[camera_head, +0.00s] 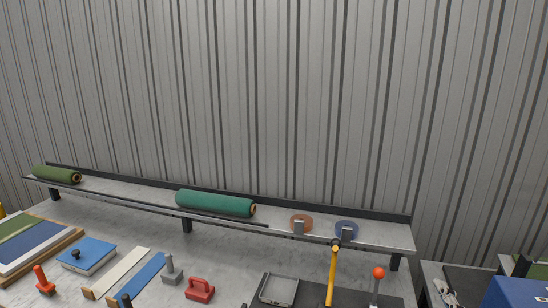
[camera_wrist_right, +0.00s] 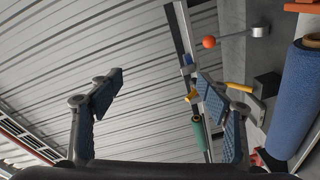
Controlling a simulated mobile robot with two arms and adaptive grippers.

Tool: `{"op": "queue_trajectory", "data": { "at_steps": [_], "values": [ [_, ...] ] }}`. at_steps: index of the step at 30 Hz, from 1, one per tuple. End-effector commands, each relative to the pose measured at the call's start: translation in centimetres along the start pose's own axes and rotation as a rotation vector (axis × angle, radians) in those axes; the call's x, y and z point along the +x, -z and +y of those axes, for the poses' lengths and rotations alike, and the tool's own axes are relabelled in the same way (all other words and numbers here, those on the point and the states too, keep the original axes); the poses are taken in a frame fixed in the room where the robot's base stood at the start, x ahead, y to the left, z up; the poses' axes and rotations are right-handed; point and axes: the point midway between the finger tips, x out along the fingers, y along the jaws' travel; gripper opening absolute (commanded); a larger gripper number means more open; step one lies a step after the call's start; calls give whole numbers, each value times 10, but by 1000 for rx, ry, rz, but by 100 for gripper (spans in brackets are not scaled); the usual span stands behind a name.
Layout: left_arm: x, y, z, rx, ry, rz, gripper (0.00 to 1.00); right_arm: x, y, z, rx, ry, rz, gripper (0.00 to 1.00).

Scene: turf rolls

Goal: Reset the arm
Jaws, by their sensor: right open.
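My right gripper (camera_wrist_right: 160,84) shows in the right wrist view with its two fingers spread wide. Nothing is between the fingers, only the corrugated wall behind. No arm or gripper shows in the head view, so my left gripper is out of sight. In the right wrist view a blue turf roll (camera_wrist_right: 294,100) lies at the right edge, outside and apart from the fingers. A green turf roll (camera_wrist_right: 199,134) shows farther off, beside the right-hand finger. In the head view the green roll (camera_head: 215,203) and an olive roll (camera_head: 55,175) lie on the raised shelf.
The shelf (camera_head: 130,193) runs along the corrugated wall, with tape reels (camera_head: 301,222) at its right. Below, the bench carries a blue book-like block (camera_head: 87,255), red tool (camera_head: 200,288), grey tray (camera_head: 279,290), yellow handle (camera_head: 332,275) and orange-knobbed lever (camera_head: 378,273). A blue box (camera_head: 515,292) is at lower right.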

Motion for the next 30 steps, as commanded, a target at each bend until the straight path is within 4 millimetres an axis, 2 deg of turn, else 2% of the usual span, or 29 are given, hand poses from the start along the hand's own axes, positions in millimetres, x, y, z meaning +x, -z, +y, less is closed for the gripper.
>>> {"op": "queue_trajectory", "data": {
  "at_steps": [1,4,6,9,12,15,20,26,30],
  "values": [
    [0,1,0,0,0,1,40,-10,-14,-28,111,86,-84,71],
    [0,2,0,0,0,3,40,-40,-37,-86,317,264,-259,71],
    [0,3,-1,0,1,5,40,-68,-45,-124,439,386,-377,71],
    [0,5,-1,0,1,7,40,-110,-47,-168,569,535,-522,71],
    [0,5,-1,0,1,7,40,-149,-44,-199,658,657,-641,71],
    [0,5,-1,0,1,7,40,-186,-38,-222,720,763,-744,71],
    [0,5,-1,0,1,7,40,-242,-24,-247,793,916,-890,71],
    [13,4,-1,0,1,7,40,-232,-46,-310,782,935,-917,71],
    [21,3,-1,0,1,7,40,-227,-65,-361,773,947,-931,71]
  ]
}}
